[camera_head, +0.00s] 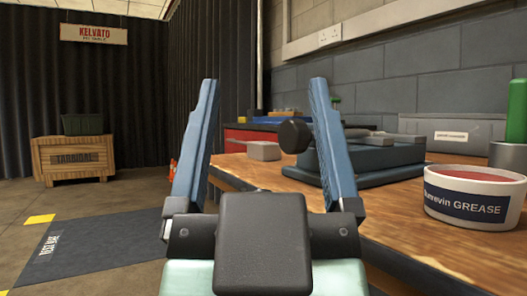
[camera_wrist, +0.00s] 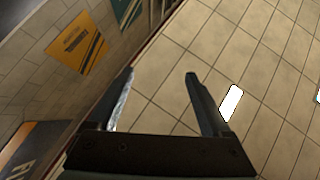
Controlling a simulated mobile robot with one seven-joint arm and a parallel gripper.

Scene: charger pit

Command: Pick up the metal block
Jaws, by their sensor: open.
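The metal block (camera_head: 264,150), a small grey box, sits on the wooden workbench (camera_head: 395,225), toward its far left end. In the head view it appears between the fingers of my gripper (camera_head: 264,84), well beyond them. My gripper is open and empty, with its two blue fingers spread and pointing up. In the wrist view my gripper (camera_wrist: 160,74) also has its fingers apart with nothing between them. The block does not show in the wrist view.
A dark blue-grey vise-like tool (camera_head: 360,160) with a round black knob stands right of the block. A grease tub (camera_head: 470,195) sits on the bench's near right. A wooden crate (camera_head: 73,160) stands at left. Floor at left is mostly clear.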

